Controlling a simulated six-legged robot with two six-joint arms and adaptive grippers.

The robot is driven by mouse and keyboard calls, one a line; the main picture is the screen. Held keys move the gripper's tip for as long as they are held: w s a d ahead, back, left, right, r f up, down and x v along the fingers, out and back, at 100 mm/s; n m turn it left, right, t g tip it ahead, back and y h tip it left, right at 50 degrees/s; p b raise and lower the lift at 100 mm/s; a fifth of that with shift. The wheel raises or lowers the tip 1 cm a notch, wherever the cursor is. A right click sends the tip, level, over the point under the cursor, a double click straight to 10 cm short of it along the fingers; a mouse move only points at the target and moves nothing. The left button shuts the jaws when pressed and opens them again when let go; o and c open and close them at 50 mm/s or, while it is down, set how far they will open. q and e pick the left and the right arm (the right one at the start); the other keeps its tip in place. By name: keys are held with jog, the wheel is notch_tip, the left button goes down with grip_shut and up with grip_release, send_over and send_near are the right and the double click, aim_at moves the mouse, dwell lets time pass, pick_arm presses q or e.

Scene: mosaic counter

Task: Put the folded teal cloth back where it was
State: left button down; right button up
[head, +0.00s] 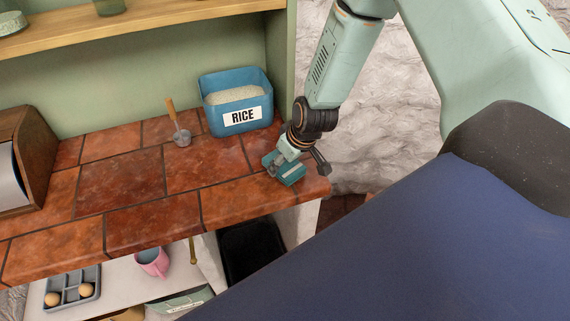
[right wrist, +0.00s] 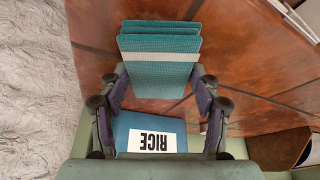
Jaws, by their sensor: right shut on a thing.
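The folded teal cloth (head: 291,176), with a pale band across it, is at the right end of the tiled counter (head: 120,185). My right gripper (head: 289,158) is shut on it from above. In the right wrist view the folded layers of the cloth (right wrist: 158,48) stick out beyond the fingers (right wrist: 155,85), which close on it from both sides. I cannot tell whether the cloth touches the counter or hangs just above it. My left gripper is not in view.
A blue rice bin (head: 236,100) stands behind the cloth. A small metal scoop with a wooden handle (head: 176,120) is left of it. A wooden bread box (head: 25,165) is at the far left. A lower shelf holds a pink mug (head: 152,262) and a grey egg tray (head: 72,287). The counter middle is clear.

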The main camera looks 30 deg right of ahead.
jog(key=shift+d, duration=0.15)
jog(key=shift+s, duration=0.15)
jog(key=shift+s+f, duration=0.1)
jog(key=o, duration=0.8)
jog(key=shift+a, duration=0.2)
jog(key=shift+o, duration=1.3)
jog(key=shift+w+d, duration=0.1)
jog(key=shift+w, duration=0.15)
jog(key=shift+o, duration=0.2)
jog(key=shift+s, duration=0.1)
jog(key=shift+s, duration=0.1)
